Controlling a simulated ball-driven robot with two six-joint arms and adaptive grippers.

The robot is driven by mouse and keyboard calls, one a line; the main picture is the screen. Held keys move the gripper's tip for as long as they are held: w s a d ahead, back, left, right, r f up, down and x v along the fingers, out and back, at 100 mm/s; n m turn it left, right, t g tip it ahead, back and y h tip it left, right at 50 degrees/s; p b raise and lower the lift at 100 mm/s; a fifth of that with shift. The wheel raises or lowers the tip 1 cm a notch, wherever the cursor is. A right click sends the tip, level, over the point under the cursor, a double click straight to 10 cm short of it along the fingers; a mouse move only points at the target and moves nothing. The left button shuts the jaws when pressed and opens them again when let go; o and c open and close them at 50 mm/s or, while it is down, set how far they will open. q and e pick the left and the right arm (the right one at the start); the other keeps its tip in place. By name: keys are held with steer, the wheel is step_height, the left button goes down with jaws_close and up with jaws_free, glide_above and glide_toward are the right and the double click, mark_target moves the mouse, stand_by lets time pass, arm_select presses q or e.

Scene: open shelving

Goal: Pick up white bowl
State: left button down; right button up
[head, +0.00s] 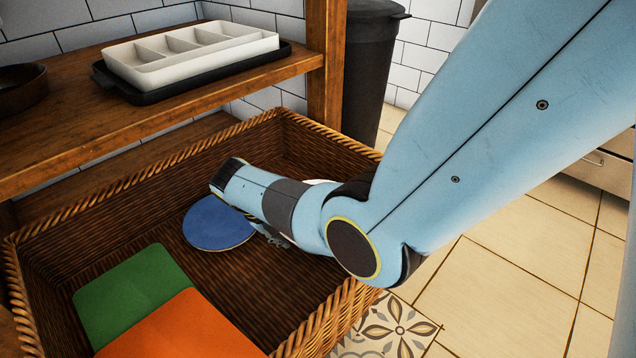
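A sliver of a white rounded thing (318,181), perhaps the rim of the white bowl, shows behind my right arm in the wicker basket (140,176). Most of it is hidden by the arm. My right arm comes in from the right and reaches over the basket. Only a small dark part of my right gripper (277,239) shows below the wrist, low in the basket beside a blue round plate. The fingertips are hidden, so I cannot tell whether they are open or touch anything. My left gripper is not in view.
The blue plate (213,226), a green board (125,292) and an orange board (185,330) lie in the basket. A wooden shelf (120,125) above holds a white divided tray (185,55) and a dark pan (20,88). A dark bin (370,60) stands behind.

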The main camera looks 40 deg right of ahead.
jaws_close()
steer(key=shift+r, duration=0.1)
stand_by(0.8)
